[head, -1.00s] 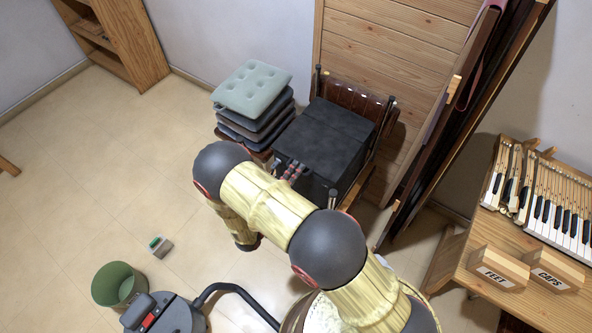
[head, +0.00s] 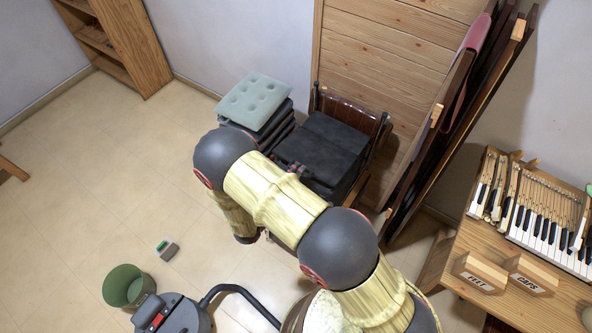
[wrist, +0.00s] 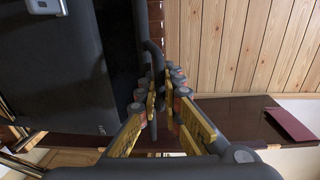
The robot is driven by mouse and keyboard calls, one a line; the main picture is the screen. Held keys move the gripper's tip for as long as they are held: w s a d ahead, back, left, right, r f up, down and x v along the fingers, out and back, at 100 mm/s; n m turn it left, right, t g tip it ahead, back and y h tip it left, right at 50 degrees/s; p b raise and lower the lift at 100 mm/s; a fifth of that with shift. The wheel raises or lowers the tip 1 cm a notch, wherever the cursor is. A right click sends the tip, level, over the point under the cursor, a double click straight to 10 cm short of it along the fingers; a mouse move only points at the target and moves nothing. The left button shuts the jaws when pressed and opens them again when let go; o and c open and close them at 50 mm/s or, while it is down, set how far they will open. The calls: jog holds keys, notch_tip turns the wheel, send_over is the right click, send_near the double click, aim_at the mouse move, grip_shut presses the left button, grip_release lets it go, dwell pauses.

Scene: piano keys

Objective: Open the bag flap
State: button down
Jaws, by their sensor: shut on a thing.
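The black bag (head: 335,135) sits on the dark wooden chair (head: 378,112), its top a broad dark surface with a seam across it. In the head view my gripper (head: 296,168) is at the bag's near left edge, partly hidden behind my arm. In the wrist view the bag (wrist: 85,65) fills the left side, with a silver clasp (wrist: 44,6) at the top.
A stack of cushions (head: 254,100) stands left of the chair. Dark wooden panels (head: 450,130) lean on the right. A bench (head: 480,240) holds piano keys and labelled blocks. A green bin (head: 126,287) and a vacuum (head: 172,314) stand on the floor; the left floor is mostly clear.

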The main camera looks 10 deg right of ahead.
jog(key=w+r+g+y+p, duration=0.1)
jog(key=r+p, duration=0.2)
jog(key=w+d+r+g+y+p, duration=0.1)
jog(key=r+p, duration=0.1)
jog(key=p, duration=0.2)
jog(key=d+r+g+p, duration=0.1)
jog(key=r+p, duration=0.2)
jog(key=shift+w+d+r+y+p, duration=0.25)
jog(key=shift+w+r+y+p, duration=0.05)
jog(key=shift+w+y+p, duration=0.1)
jog(key=w+d+r+g+y+p, duration=0.3)
jog(key=w+d+r+p, duration=0.5)
jog(key=w+d+p, duration=0.4)
jog(key=shift+w+r+g, duration=0.3)
jog(key=shift+w+r, duration=0.05)
jog(key=shift+w, duration=0.75)
jog(key=shift+d, duration=0.1)
jog(key=c, duration=2.4)
grip_release()
jog(key=shift+o, duration=0.6)
jog(key=shift+s, duration=0.1)
